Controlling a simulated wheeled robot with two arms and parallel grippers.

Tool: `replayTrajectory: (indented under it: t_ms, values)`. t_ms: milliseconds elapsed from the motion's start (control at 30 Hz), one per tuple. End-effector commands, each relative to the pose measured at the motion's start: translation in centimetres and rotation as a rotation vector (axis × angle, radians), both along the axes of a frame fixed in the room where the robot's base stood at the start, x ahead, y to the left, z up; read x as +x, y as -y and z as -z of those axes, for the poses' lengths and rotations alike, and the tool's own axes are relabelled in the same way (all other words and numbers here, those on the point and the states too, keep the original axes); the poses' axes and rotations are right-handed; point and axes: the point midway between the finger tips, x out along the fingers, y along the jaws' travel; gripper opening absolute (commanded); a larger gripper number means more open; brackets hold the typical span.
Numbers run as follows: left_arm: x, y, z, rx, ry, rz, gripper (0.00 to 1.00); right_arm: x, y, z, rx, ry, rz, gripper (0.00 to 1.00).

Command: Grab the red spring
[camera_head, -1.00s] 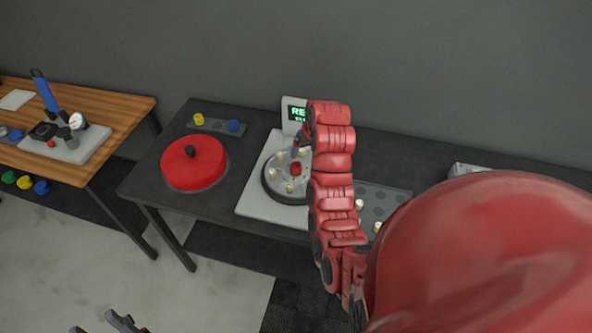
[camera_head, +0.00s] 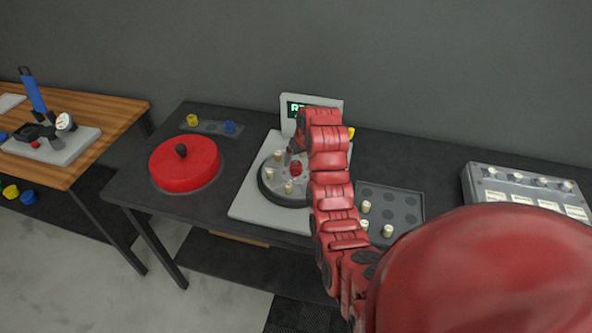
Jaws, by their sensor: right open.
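A small red piece, likely the red spring (camera_head: 296,168), stands at the middle of the round grey plate (camera_head: 270,196) on the light dyno base (camera_head: 249,208). It is too small to make out coils. My right arm reaches over the table. Its gripper (camera_head: 293,153) is open, just above and behind the red piece in the picture, mostly hidden by my own arm. I cannot tell whether the fingers touch the red piece. My left gripper is out of view.
Cream pegs (camera_head: 279,155) stand around the plate. A display (camera_head: 289,110) stands behind, partly hidden. A red round lid (camera_head: 186,163) with a black knob is at left. A grey tray (camera_head: 415,212) with pegs and a grey box (camera_head: 500,186) are at right.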

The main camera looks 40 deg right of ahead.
Motion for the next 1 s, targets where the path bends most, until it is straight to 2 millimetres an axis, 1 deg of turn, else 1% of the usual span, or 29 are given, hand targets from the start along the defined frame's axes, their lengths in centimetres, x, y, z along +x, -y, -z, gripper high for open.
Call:
replayTrajectory:
  t_ms: [33,100,200,400,600,633,767,800,867,900,967,1000]
  values:
    - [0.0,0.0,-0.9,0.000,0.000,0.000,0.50,0.3,0.1,0.1,0.002,-0.004,0.001,0.84]
    - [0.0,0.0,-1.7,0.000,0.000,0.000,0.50,0.8,0.1,0.7,0.004,-0.006,0.000,0.84]
    - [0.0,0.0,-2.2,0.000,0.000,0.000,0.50,1.3,0.3,2.0,0.003,-0.008,0.001,0.84]
    - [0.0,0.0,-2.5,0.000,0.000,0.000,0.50,1.8,0.4,3.2,0.000,-0.001,0.001,0.84]
    - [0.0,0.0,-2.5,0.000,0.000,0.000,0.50,1.8,0.4,3.4,-0.001,0.000,0.001,0.84]
    - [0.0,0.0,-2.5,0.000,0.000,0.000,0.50,1.8,0.4,3.4,-0.001,0.000,0.001,0.82]
    - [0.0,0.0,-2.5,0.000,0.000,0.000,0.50,1.8,0.4,3.3,-0.001,0.000,0.001,0.59]
    - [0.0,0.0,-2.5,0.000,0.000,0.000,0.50,1.8,0.4,3.3,-0.001,0.000,0.001,0.51]
    - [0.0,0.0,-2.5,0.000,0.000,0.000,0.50,1.8,0.4,3.3,-0.001,0.000,0.001,0.41]
    - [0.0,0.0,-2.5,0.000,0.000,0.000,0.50,1.8,0.4,3.3,-0.001,0.000,0.000,0.33]
    - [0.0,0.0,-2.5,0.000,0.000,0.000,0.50,1.8,0.4,3.3,-0.001,0.000,0.000,0.23]
    - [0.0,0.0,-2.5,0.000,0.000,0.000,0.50,1.9,0.4,3.3,-0.001,0.000,0.000,0.15]
